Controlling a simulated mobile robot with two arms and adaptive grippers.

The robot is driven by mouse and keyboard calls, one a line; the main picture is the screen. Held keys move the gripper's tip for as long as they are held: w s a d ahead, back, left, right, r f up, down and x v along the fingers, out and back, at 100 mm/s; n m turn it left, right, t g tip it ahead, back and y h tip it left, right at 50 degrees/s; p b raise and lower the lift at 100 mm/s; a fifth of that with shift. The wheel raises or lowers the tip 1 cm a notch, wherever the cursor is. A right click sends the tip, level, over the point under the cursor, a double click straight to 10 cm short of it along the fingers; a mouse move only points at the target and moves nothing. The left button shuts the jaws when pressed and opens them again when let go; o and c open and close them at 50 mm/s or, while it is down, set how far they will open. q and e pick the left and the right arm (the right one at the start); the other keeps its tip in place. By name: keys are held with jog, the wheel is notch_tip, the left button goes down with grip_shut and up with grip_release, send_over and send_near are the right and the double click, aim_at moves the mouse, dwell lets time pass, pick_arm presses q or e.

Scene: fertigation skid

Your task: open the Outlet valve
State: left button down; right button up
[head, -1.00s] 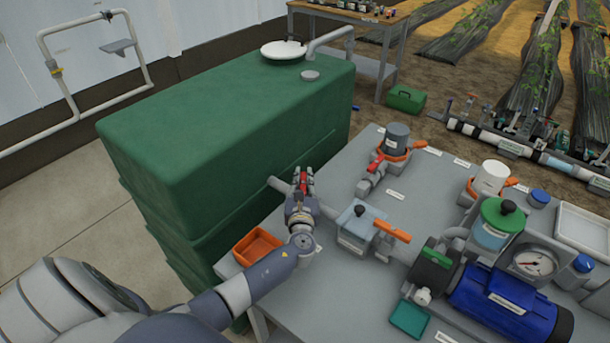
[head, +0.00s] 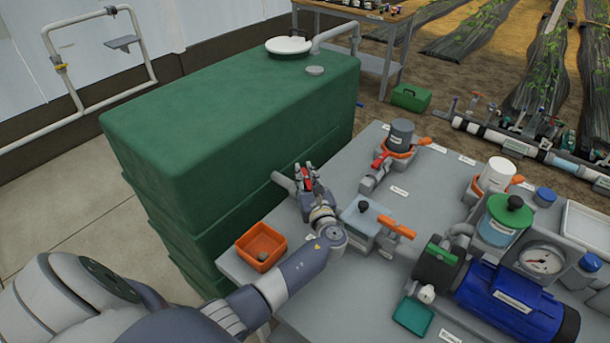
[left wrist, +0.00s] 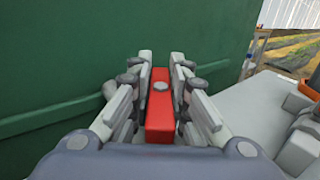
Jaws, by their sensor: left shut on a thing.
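A valve with a red lever handle (head: 307,181) sits on the grey pipe (head: 284,182) that comes out of the green tank (head: 235,140). I take it as the Outlet valve; its label cannot be read. My left gripper (head: 306,174) is shut on this red handle, one finger on each side. In the left wrist view the red handle (left wrist: 160,112) runs lengthwise between the fingers, with a grey round bolt head on it. The valve body is mostly hidden by my gripper. My right gripper is not in view.
Right of my wrist stand a grey box-shaped filter (head: 362,218) and an orange handle (head: 397,227). A second red handle (head: 381,159) is farther back. An orange bin (head: 262,246) is left of my forearm. A blue pump (head: 515,300) is at front right.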

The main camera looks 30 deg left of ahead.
aim_at(305, 173)
pick_arm(q)
jog(key=c, duration=1.6)
grip_release()
jog(key=shift+o, duration=0.2)
notch_tip(305, 173, up, 10)
jog(key=shift+r, duration=0.1)
jog(key=shift+o, duration=0.6)
